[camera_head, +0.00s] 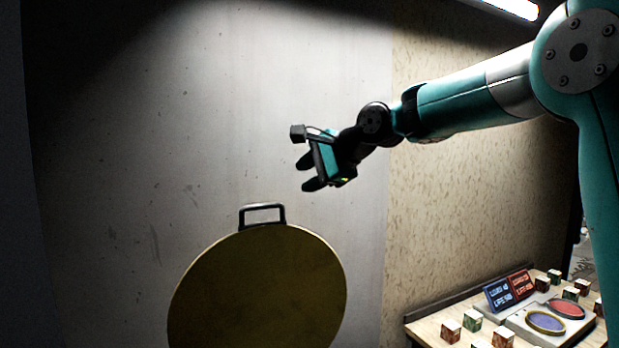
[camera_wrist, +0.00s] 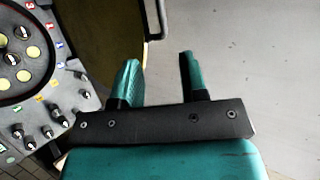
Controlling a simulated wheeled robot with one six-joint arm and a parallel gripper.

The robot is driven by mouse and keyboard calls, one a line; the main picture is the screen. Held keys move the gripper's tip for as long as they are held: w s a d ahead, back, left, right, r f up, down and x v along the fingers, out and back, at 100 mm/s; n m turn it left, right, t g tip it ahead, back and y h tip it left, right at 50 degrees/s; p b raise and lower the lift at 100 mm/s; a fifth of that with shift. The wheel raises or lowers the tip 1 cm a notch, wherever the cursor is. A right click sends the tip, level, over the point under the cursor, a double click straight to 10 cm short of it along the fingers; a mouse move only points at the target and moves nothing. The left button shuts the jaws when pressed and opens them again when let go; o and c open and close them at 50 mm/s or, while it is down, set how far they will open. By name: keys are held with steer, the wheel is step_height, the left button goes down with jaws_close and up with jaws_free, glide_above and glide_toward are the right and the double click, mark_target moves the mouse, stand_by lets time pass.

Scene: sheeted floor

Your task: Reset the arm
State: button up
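My gripper (camera_head: 307,174) is held out in mid-air in the head view, in front of the grey wall and above a large round yellow-brown disc. Its teal arm reaches in from the upper right. In the wrist view my gripper (camera_wrist: 160,77) shows two teal fingers spread apart with nothing between them, so it is open and empty.
The yellow-brown disc (camera_head: 258,290) has a dark handle (camera_head: 262,208) on top. A wooden table (camera_head: 430,330) at the lower right bears several cubes, two small signs and two oval pads. In the wrist view a grey panel (camera_wrist: 50,90) with pegs and yellow spots is at left.

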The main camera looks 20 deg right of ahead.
steer(key=s+a+f+n+g+b, duration=0.2)
steer(key=s+a+f+n, duration=0.25)
steer(key=s+f, duration=0.25)
steer(key=s+a+f+n+g+b, duration=0.3)
steer(key=s+a+f+n, duration=0.15)
steer(key=s+f, duration=0.2)
steer(key=s+f+n+g+b, duration=0.2)
steer(key=s+f+n, duration=0.4)
steer(key=s, duration=0.5)
steer(key=s+f+n+g+h+b, duration=0.1)
steer(key=s+f+n+g+b, duration=0.1)
steer(key=s+f+n, duration=0.5)
steer(key=s+f+g, duration=0.1)
steer(key=s, duration=0.3)
steer(key=shift+a+h, duration=0.25)
steer(key=shift+h, duration=0.05)
